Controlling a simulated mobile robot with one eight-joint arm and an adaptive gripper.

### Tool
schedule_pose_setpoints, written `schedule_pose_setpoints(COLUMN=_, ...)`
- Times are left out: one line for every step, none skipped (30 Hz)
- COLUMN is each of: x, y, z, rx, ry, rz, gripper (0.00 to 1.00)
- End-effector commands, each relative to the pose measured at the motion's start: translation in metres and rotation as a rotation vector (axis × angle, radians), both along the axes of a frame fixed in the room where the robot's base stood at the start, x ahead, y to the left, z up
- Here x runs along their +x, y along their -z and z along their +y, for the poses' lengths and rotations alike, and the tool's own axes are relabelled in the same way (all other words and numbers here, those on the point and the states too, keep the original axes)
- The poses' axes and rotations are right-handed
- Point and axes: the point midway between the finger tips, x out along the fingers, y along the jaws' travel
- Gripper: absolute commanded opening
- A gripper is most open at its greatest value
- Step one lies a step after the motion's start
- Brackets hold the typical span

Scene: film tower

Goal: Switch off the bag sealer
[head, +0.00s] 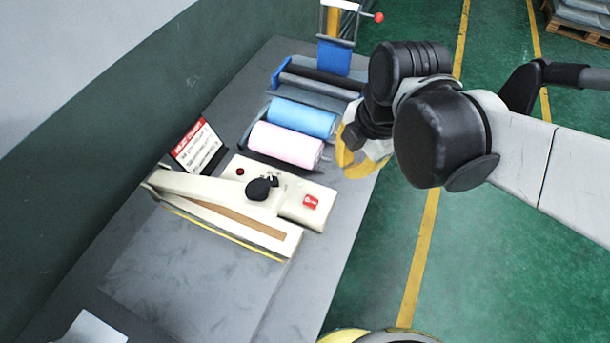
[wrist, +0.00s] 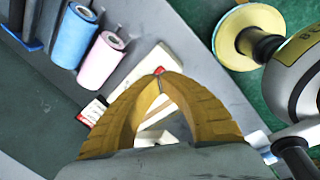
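The bag sealer (head: 210,187) is a cream machine with a long arm, lying on the grey table. Its panel has a black knob (head: 258,189), a small dark red lamp (head: 240,171) and a red switch (head: 311,201) near the right end. My gripper (head: 350,160) has yellow fingers, hangs above and to the right of the rolls, and is partly hidden by my arm. In the wrist view my gripper (wrist: 160,74) has its fingertips together with nothing seen between them. Part of the cream sealer (wrist: 165,58) shows behind the fingers, which hide most of it.
A blue roll (head: 302,117) and a pink roll (head: 285,144) lie behind the sealer, with a blue-ended roller device (head: 318,82) beyond. A red and white sign (head: 196,146) stands at the left by the wall. The front table is mostly clear.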

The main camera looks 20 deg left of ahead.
Motion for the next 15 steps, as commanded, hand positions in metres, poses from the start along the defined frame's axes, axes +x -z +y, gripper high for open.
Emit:
schedule_pose_setpoints(x=-0.003, y=0.001, z=0.014, rx=-0.015, ry=-0.111, rz=0.002, gripper=0.00)
schedule_pose_setpoints(x=-0.005, y=0.003, z=0.021, rx=-0.025, ry=-0.180, rz=0.004, gripper=0.00)
schedule_pose_setpoints(x=-0.007, y=0.005, z=0.030, rx=-0.035, ry=-0.263, rz=0.005, gripper=0.00)
schedule_pose_setpoints(x=-0.010, y=0.006, z=0.035, rx=-0.042, ry=-0.321, rz=0.006, gripper=0.00)
schedule_pose_setpoints(x=-0.012, y=0.008, z=0.040, rx=-0.049, ry=-0.372, rz=0.008, gripper=0.00)
schedule_pose_setpoints(x=-0.014, y=0.009, z=0.046, rx=-0.055, ry=-0.431, rz=0.008, gripper=0.00)
schedule_pose_setpoints(x=-0.016, y=0.011, z=0.050, rx=-0.058, ry=-0.470, rz=0.009, gripper=0.00)
schedule_pose_setpoints(x=-0.017, y=0.012, z=0.053, rx=-0.062, ry=-0.503, rz=0.009, gripper=0.00)
schedule_pose_setpoints(x=-0.018, y=0.013, z=0.056, rx=-0.065, ry=-0.539, rz=0.010, gripper=0.00)
schedule_pose_setpoints(x=-0.019, y=0.013, z=0.058, rx=-0.067, ry=-0.561, rz=0.011, gripper=0.00)
schedule_pose_setpoints(x=-0.020, y=0.014, z=0.059, rx=-0.069, ry=-0.578, rz=0.011, gripper=0.00)
schedule_pose_setpoints(x=-0.021, y=0.015, z=0.061, rx=-0.070, ry=-0.593, rz=0.011, gripper=0.00)
schedule_pose_setpoints(x=-0.021, y=0.015, z=0.061, rx=-0.071, ry=-0.601, rz=0.011, gripper=0.00)
schedule_pose_setpoints(x=-0.021, y=0.015, z=0.061, rx=-0.071, ry=-0.605, rz=0.011, gripper=0.00)
schedule_pose_setpoints(x=-0.021, y=0.015, z=0.061, rx=-0.071, ry=-0.608, rz=0.010, gripper=0.00)
